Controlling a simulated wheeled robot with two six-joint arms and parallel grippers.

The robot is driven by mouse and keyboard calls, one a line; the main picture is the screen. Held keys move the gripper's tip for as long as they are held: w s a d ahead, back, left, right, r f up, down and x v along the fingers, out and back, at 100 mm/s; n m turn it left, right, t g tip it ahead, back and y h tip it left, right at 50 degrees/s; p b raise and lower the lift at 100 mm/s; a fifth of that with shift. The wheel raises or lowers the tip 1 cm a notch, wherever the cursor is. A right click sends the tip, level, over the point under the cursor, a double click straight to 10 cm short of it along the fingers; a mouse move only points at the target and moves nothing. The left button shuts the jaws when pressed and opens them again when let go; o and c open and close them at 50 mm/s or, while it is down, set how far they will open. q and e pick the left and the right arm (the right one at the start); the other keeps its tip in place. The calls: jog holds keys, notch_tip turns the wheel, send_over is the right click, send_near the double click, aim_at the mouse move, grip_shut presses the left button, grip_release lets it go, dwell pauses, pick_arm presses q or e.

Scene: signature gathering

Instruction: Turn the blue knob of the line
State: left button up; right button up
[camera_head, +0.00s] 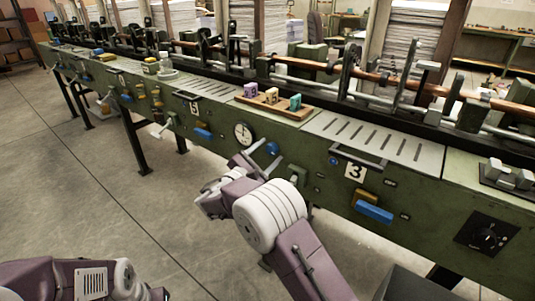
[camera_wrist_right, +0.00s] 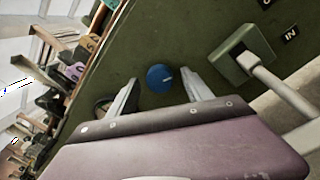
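The blue knob (camera_head: 272,148) sits on the green side panel of the line, just right of a round white dial (camera_head: 243,133). In the right wrist view the knob (camera_wrist_right: 160,77) is a round blue disc with a small pale mark. My right gripper (camera_head: 262,153) reaches up to the panel at the knob. Its two fingers (camera_wrist_right: 159,82) are open, one on each side of the knob, with gaps visible between them and it. My left arm shows at the bottom left of the head view; its fingers are not visible.
A green box with a lever (camera_head: 297,174) juts from the panel right of the knob; it is close in the wrist view (camera_wrist_right: 243,55). A wooden tray (camera_head: 290,111) with coloured stamps stands above. A blue block handle (camera_head: 374,212) sticks out at the right. The floor at left is clear.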

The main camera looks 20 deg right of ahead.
jog(key=p+v, duration=0.2)
jog(key=v, duration=0.7)
jog(key=shift+a, duration=0.1)
dwell(1.5)
